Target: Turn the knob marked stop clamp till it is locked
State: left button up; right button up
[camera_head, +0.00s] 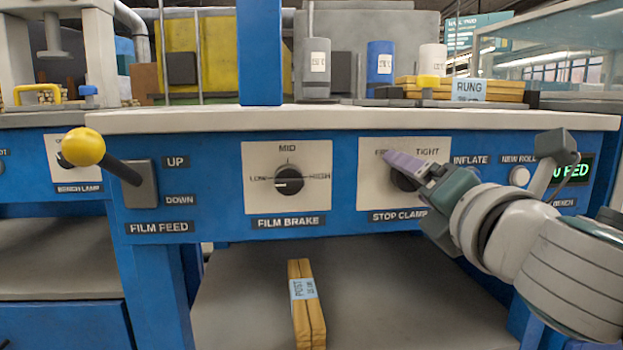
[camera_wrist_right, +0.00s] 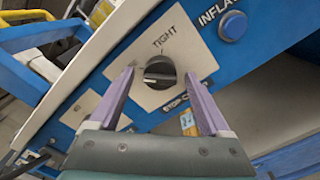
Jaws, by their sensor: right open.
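The stop clamp knob (camera_head: 402,182) is a round black knob on a cream plate marked TIGHT at its upper right. In the head view my right gripper (camera_head: 402,163) covers part of the knob and of the label at its upper left. In the right wrist view the knob (camera_wrist_right: 160,73) shows between the spread purple fingers of my right gripper (camera_wrist_right: 159,77), with a gap on each side. Its bar lies about level there, its pale mark seemingly at the left end, away from TIGHT. My left gripper is out of view.
The film brake knob (camera_head: 289,181) is to the left, and the film feed lever with its yellow ball (camera_head: 84,147) sticks out farther left. Wooden posts (camera_head: 302,305) lie on the shelf below.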

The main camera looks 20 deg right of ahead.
grip_shut()
dwell(0.5)
jog(key=shift+m, duration=0.4)
jog(key=shift+r+m+p, duration=0.2)
jog(key=shift+m+p, duration=2.6)
jog(key=shift+m, duration=5.9)
grip_release()
jog(key=shift+f, duration=0.1)
